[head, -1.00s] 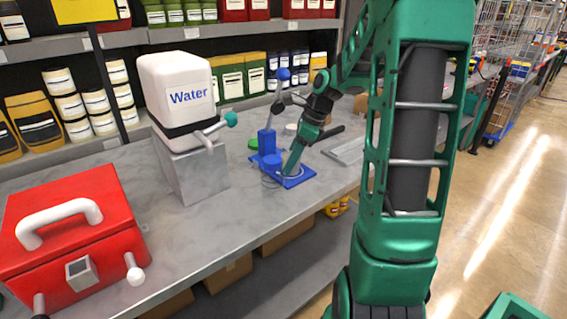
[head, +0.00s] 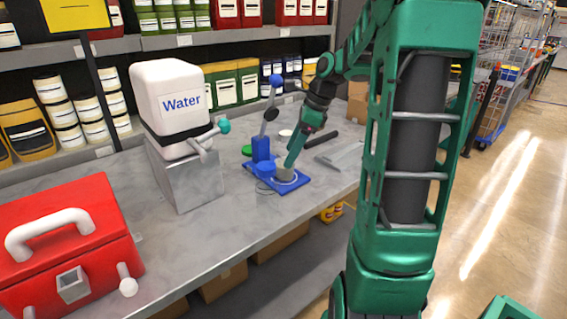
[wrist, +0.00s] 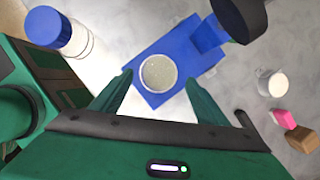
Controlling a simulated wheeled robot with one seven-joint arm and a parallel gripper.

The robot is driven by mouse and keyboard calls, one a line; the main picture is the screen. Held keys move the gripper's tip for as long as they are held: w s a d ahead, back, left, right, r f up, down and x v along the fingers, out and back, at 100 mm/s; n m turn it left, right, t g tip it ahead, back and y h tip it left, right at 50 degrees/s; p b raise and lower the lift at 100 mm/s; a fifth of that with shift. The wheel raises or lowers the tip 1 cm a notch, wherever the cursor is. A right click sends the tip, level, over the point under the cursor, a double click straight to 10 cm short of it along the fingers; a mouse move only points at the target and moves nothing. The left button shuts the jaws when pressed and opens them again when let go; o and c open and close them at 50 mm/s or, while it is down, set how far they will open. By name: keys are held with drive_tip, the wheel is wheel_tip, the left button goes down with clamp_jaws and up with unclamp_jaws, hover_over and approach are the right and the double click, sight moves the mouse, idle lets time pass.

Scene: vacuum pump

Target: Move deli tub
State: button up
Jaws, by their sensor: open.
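A small round grey tub, which I take for the deli tub (wrist: 158,73), stands upright on the blue baseplate (wrist: 165,97) of the pump. In the head view the tub (head: 284,175) shows partly at the base, under the fingertips. My gripper (wrist: 158,88) is open, its green fingers apart on the left and right of the tub's near side. The fingers do not visibly press on it. In the head view my gripper (head: 289,165) points down over the plate. The blue pump (head: 262,150) with its lever and ball knob stands right beside the tub.
The grey bench (head: 225,215) also holds a water dispenser (head: 180,105) and a red toolbox (head: 70,245). A blue-and-white cylinder (wrist: 58,30), white cup (wrist: 270,82), pink block (wrist: 283,117) and brown block (wrist: 302,139) lie around. Stocked shelves stand behind.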

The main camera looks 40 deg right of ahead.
drive_tip(key=shift+v, duration=2.2)
drive_tip(key=s+a+f+n+g+h, duration=0.1)
drive_tip(key=s+a+f+n, duration=0.1)
drive_tip(key=s+n, duration=0.4)
drive_tip(key=s+a+f+n+g+h, duration=0.1)
drive_tip(key=s+a+f+n, duration=0.2)
drive_tip(key=s+n, duration=0.4)
drive_tip(key=s+a+f+n+g+h, duration=0.1)
drive_tip(key=s+a+f+n, duration=0.1)
drive_tip(key=s+n, duration=0.5)
drive_tip(key=s+a, duration=0.1)
drive_tip(key=s, duration=0.4)
drive_tip(key=shift+s+a+f, duration=0.35)
drive_tip(key=shift+s, duration=0.05)
